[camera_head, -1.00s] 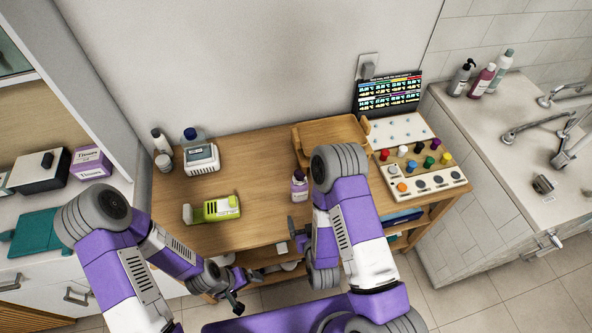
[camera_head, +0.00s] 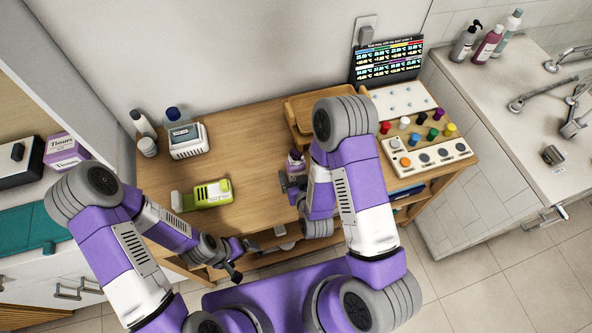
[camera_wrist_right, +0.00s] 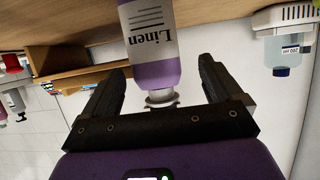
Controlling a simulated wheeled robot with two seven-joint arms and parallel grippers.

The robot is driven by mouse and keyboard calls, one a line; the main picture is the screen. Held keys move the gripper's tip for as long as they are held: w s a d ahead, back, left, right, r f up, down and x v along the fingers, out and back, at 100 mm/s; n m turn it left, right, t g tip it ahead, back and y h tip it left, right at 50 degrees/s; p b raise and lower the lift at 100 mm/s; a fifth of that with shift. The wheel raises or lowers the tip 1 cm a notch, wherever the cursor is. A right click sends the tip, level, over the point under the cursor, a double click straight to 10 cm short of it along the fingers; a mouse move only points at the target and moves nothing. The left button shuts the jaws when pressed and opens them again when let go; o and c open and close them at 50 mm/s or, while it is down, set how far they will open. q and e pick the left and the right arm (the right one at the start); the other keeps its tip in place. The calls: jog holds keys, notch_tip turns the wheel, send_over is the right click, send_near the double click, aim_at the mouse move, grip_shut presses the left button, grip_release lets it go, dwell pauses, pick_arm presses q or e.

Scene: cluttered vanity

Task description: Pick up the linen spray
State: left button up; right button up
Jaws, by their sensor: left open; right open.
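The linen spray (camera_head: 296,163), a small bottle with a white and purple body, stands upright on the wooden table. In the right wrist view the linen spray (camera_wrist_right: 150,48) appears upside down, with its "Linen" label facing the camera. My right gripper (camera_head: 291,184) is open at the near side of the bottle, and its arm hides part of the scene. In the wrist view the right gripper's fingers (camera_wrist_right: 158,88) lie to either side of the bottle's cap end, with gaps on both sides. My left gripper (camera_head: 243,262) is open and empty at the table's front edge.
A wooden tray (camera_head: 299,108) stands just behind the bottle. A button panel (camera_head: 428,155) and colored knobs are to the right. A green device (camera_head: 207,194), a white device (camera_head: 188,141) and bottles are to the left. The tabletop between the green device and the spray is clear.

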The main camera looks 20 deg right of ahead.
aim_at(298, 169)
jog(key=x, duration=0.4)
jog(key=shift+w+d, duration=0.2)
jog(key=shift+r, duration=0.1)
jog(key=c, duration=1.1)
jog(key=shift+c, duration=0.2)
